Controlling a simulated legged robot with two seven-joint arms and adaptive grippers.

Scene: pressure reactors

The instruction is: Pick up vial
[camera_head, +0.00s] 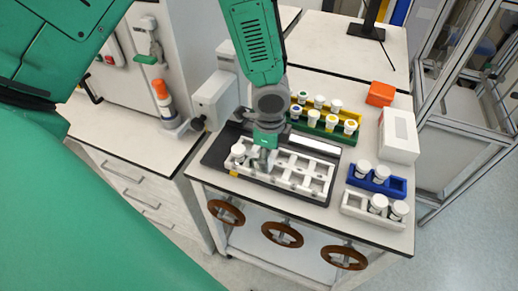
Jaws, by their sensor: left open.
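My left gripper (264,158) points down over the left part of a white rack (312,172) that lies on a black plate on the bench. Its jaws are open, though the fingertips are small and partly merge with the rack behind. A white-capped vial (238,150) stands in the rack's left end, just left of the gripper. Whether anything stands between the fingers is hard to tell. More white-capped vials stand in a green rack (335,135) and a yellow rack behind it. My right gripper is not in view.
A blue rack (397,187) and a white rack (350,208) at the right hold white-capped vials. A white box (399,142) and an orange box (380,93) stand behind them. A grey-white device (214,100) stands close left of the gripper.

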